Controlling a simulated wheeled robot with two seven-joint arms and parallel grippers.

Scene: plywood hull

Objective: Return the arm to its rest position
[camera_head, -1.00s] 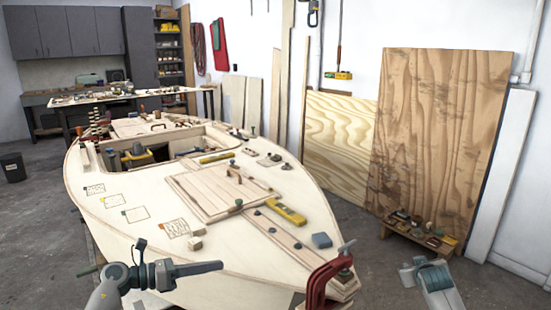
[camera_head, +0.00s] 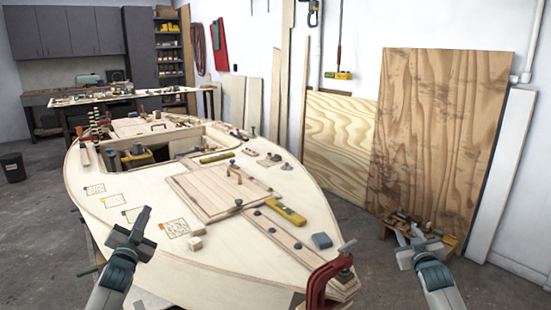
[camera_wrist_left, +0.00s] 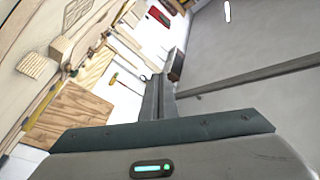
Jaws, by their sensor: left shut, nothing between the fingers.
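My left gripper (camera_head: 146,212) is in front of the near left edge of the plywood hull (camera_head: 225,245) in the head view. It points up and away, with its fingers together and nothing between them. The left wrist view shows the same closed fingers (camera_wrist_left: 159,95). My right gripper (camera_head: 408,234) is at the lower right, over the floor in front of the low wooden stand, apart from the hull. Its fingers are too small to judge.
A red clamp (camera_head: 322,283) grips the hull's near right tip. A large plywood sheet (camera_head: 440,130) leans on the wall. The floor left of the hull is open.

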